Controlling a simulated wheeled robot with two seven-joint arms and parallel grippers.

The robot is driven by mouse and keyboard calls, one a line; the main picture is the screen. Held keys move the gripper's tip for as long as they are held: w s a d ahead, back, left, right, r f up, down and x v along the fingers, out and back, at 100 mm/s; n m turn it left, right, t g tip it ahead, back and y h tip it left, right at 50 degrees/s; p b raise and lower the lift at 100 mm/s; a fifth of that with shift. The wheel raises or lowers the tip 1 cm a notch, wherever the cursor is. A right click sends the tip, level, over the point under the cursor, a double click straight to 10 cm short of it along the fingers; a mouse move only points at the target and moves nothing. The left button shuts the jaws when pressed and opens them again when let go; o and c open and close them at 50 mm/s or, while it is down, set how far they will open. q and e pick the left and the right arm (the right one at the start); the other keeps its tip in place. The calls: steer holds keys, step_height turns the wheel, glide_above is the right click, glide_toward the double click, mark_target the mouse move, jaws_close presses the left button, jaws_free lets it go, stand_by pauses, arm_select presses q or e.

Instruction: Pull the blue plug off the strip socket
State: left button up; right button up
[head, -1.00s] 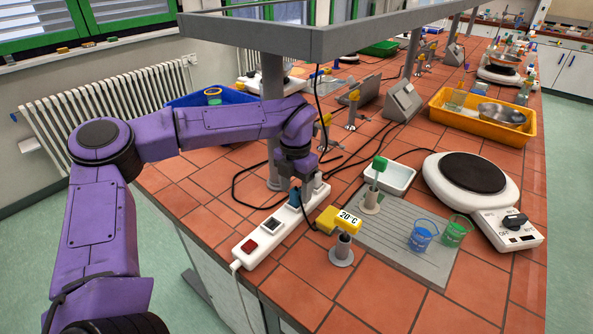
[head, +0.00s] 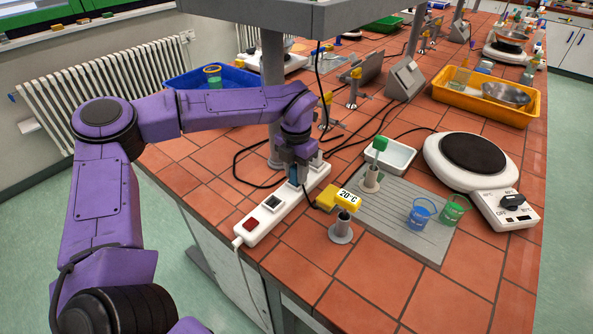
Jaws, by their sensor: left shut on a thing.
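The white strip socket (head: 255,228) lies on the tiled bench near its left edge, with a red switch at its near end. The blue plug (head: 294,174) is at the strip's far part, partly hidden by my gripper. My left gripper (head: 297,166) reaches down over the strip from the left and is shut on the blue plug. I cannot tell whether the plug is still seated in its socket. A white plug shows just beyond it on the strip. My right gripper is not in view.
A grey mat (head: 400,225) holds blue (head: 420,213) and green (head: 453,210) beakers. A hotplate (head: 473,160) and yellow tray (head: 440,92) are farther right. A grey post (head: 272,80) rises behind the gripper.

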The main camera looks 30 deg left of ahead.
mark_target(296, 167)
arm_select(q)
steer(key=shift+r+p, duration=0.7)
steer(key=shift+r, duration=0.25)
step_height(296, 167, up, 5)
steer(key=p, duration=0.4)
